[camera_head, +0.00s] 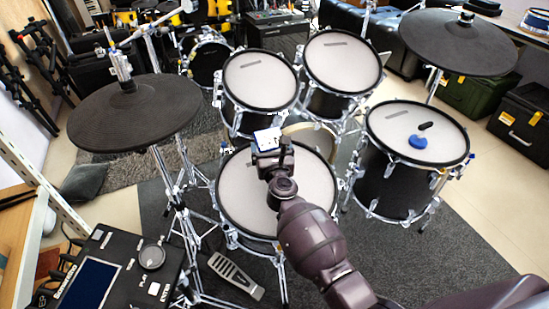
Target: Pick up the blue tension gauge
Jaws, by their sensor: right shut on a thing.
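My right gripper (268,152) is over the near middle drum pad, its fingers pointing away from me. It is shut on a small blue-and-white thing (267,138) that shows at its fingertips, with a pale top and blue edges. A flat round blue object (418,141) lies on the mesh pad of the right drum (395,125). I cannot tell for certain which of these is the blue tension gauge. My left gripper is not in view.
The near middle drum (235,205) is under my right arm. Two raised toms (260,80) stand behind it. A black cymbal pad (95,115) is at left, another (455,45) at upper right. A small black piece (425,126) lies beside the round blue object. A drum module (110,265) is at lower left.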

